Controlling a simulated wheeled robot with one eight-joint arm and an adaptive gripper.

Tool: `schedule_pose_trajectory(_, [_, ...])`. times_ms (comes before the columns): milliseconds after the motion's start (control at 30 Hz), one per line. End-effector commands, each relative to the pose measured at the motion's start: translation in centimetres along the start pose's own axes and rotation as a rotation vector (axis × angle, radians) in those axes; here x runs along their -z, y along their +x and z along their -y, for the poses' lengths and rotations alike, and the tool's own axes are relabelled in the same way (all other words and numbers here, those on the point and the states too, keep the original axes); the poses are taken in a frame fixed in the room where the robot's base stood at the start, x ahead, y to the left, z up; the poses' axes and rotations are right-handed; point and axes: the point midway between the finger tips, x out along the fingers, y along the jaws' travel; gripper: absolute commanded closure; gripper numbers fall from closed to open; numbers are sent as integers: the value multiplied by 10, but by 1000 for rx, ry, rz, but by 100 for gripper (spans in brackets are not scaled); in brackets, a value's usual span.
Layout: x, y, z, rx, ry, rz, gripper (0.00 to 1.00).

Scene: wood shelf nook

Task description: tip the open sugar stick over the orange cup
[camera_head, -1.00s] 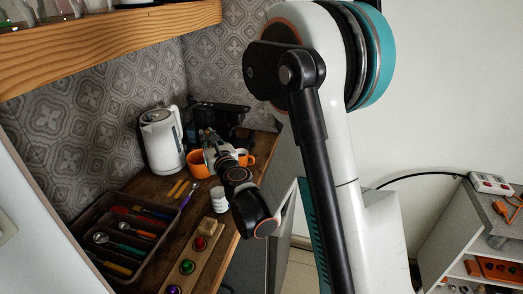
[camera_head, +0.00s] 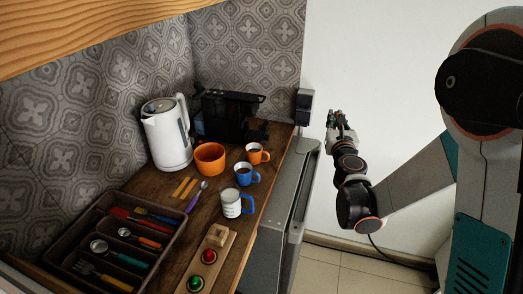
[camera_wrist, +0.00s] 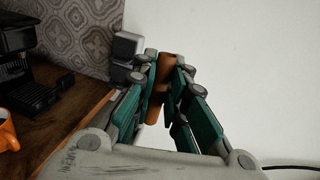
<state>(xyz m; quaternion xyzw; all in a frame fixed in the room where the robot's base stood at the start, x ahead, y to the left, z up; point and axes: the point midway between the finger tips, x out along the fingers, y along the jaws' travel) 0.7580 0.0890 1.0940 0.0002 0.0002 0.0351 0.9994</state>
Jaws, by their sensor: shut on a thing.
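The orange cup (camera_head: 257,154) stands upright on the wooden counter near its right edge, with dark liquid inside. An orange thing at the left edge of the wrist view (camera_wrist: 6,131) looks like this cup. My gripper (camera_head: 335,122) is right of the counter, off its edge and well apart from the cup. In the wrist view its fingers (camera_wrist: 166,70) are closed around a narrow orange-brown stick (camera_wrist: 156,92), taken to be the sugar stick. The stick looks roughly upright; its open end cannot be made out.
A blue cup (camera_head: 247,174), a white mug (camera_head: 232,203) and an orange bowl (camera_head: 210,160) stand near the orange cup. Orange-yellow sticks (camera_head: 183,187) lie by a spoon. A kettle (camera_head: 168,136), a black machine (camera_head: 226,116) and a cutlery tray (camera_head: 85,223) line the counter.

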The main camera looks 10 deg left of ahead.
Motion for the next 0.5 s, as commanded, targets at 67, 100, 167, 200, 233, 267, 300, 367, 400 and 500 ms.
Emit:
schedule_pose_trajectory(67, [9, 8, -33, -29, 0, 0, 95])
schedule_pose_trajectory(100, [12, 12, -48, -39, 0, 0, 95])
schedule_pose_trajectory(167, [15, 16, -71, -56, 0, 0, 95])
schedule_pose_trajectory(200, [18, 19, -86, -66, 0, 0, 95])
schedule_pose_trajectory(233, [19, 20, -96, -74, 0, 0, 95])
schedule_pose_trajectory(267, [21, 22, -108, -83, 0, 0, 95])
schedule_pose_trajectory(300, [24, 23, -123, -92, 0, 0, 95])
schedule_pose_trajectory(367, [27, 25, -146, -109, 0, 0, 95])
schedule_pose_trajectory(400, [29, 26, -161, -118, 0, 0, 95])
schedule_pose_trajectory(500, [35, 26, -199, -144, 0, 0, 95])
